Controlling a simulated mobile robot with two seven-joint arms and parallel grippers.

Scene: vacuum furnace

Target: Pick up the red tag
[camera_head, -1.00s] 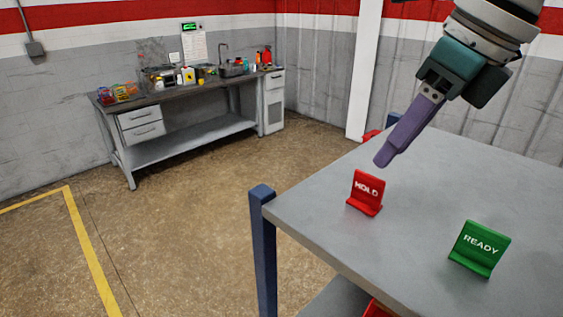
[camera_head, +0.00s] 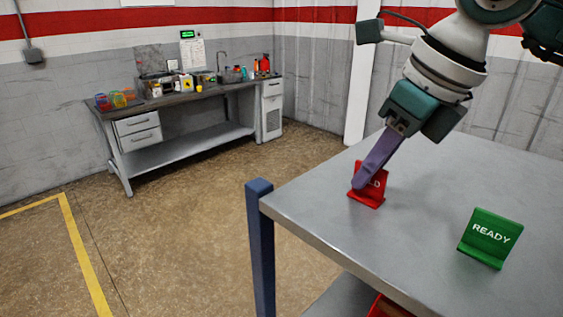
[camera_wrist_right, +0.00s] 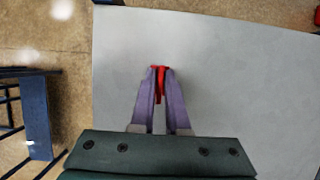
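The red tag (camera_head: 367,197), a small L-shaped stand with white lettering, is upright on the grey table near its left edge. My right gripper (camera_head: 362,183) reaches down over it, with a purple finger in front of its face hiding part of the lettering. In the right wrist view the red tag (camera_wrist_right: 160,84) lies between the two purple fingertips of my right gripper (camera_wrist_right: 161,92). A narrow gap still shows between the fingers, so they look open around the tag. My left gripper is not in view.
A green READY tag (camera_head: 489,238) stands on the grey table (camera_head: 420,250), right of the red one. A red item (camera_head: 388,308) is partly visible below the tabletop's front edge. A cluttered workbench (camera_head: 185,100) is far off by the wall.

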